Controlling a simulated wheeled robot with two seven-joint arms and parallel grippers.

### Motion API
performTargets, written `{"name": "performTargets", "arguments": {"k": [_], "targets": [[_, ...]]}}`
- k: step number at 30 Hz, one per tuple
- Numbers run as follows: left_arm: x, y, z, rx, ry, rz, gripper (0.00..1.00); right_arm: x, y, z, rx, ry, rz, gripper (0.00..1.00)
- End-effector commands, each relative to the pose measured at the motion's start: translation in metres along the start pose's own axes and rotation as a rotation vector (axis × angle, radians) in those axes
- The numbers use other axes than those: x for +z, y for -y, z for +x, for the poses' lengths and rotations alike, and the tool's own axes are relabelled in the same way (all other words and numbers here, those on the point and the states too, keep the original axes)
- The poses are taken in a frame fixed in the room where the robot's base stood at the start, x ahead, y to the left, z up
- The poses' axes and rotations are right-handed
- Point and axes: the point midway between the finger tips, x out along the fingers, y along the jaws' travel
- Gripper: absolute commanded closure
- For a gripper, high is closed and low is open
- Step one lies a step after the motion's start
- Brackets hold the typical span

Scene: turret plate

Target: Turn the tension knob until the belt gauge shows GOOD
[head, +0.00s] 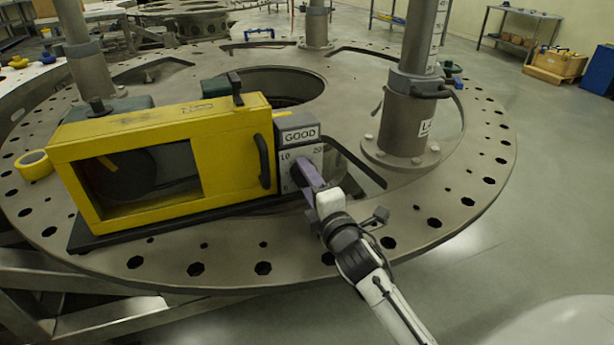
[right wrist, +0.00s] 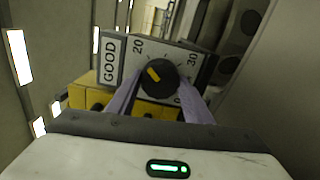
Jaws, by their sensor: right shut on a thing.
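The yellow belt housing (head: 225,135) stands on the turret plate with a grey gauge box (head: 299,130) at its right end. The gauge window (head: 300,135) reads GOOD; it also shows sideways in the right wrist view (right wrist: 110,60). The black tension knob (right wrist: 162,86) sits on a numbered dial face (right wrist: 185,62). Its yellow pointer is turned to the upper left in that view, near the 20 side. My right gripper (head: 311,180) has its purple fingers shut on the knob, one on each side. In the head view the fingers hide the knob. My left gripper is not in view.
The round turret plate (head: 440,215) has many holes around its rim and a large central opening. A thick grey post (head: 408,120) stands right of the gauge box. A yellow tape roll (head: 34,165) lies at the left. The plate's front right is clear.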

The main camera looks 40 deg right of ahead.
Motion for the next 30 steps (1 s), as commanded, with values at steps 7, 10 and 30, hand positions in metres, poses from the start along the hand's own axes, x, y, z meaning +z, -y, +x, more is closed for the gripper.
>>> {"name": "performTargets", "arguments": {"k": [7, 10, 30], "targets": [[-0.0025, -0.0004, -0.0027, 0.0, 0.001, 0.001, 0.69, 0.0004, -0.0003, -0.0001, -0.001, 0.001, 0.079, 0.76], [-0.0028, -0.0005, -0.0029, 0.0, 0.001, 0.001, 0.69, 0.0003, -0.0002, -0.0001, 0.0, 0.0, 0.093, 0.76], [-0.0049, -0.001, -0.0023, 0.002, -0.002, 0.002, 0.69, 0.0001, 0.0, -0.0001, 0.0, 0.0, 0.097, 0.35]]}}
